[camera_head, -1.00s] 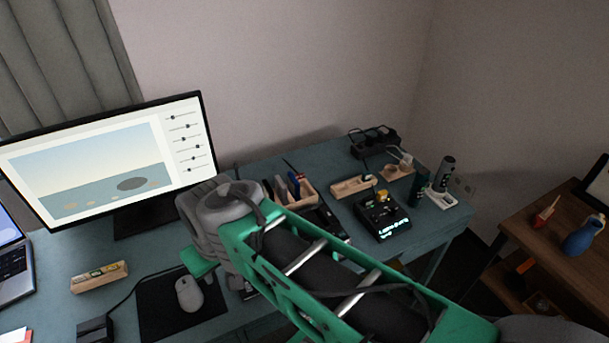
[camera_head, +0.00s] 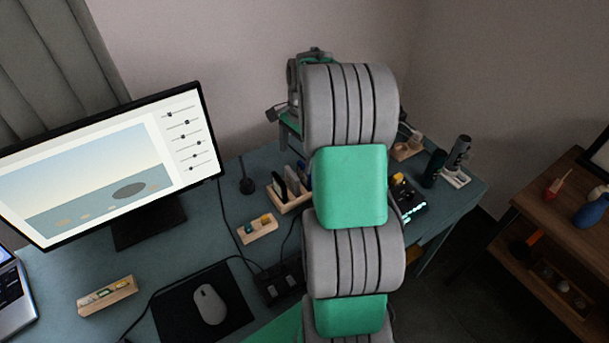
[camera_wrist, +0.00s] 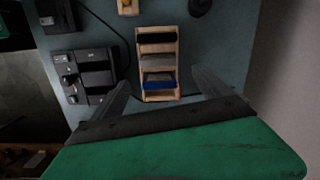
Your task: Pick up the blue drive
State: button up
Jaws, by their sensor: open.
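The blue drive (camera_wrist: 159,84) sits in a light wooden holder (camera_wrist: 142,90), in the slot nearest my gripper in the wrist view. A grey drive (camera_wrist: 157,60) and a black drive (camera_wrist: 157,38) stand in the slots beyond it. My gripper (camera_wrist: 164,88) is open, with one finger to each side of the holder's near end and nothing held. In the head view the holder (camera_head: 284,201) shows left of my arm, with a bit of the blue drive (camera_head: 304,173) beside the green link. My arm hides part of the desk there.
A black device with knobs (camera_wrist: 97,72) lies left of the holder in the wrist view. A small wooden tray (camera_head: 258,230), a mouse (camera_head: 209,304) and a monitor (camera_head: 110,165) are to the left in the head view. Bottles (camera_head: 456,157) stand at the right edge.

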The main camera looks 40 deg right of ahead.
aim_at(303, 182)
jog(key=f, duration=0.3)
jog(key=d+f+m+p, duration=0.1)
jog(key=f, duration=0.2)
jog(key=d+f+m, duration=0.1)
jog(key=f, duration=0.3)
jog(key=shift+s+d+f+p, duration=0.1)
jog(key=shift+d+p, duration=0.05)
jog(key=shift+p, duration=0.2)
jog(key=c, duration=1.5)
jog(key=shift+c, duration=0.5)
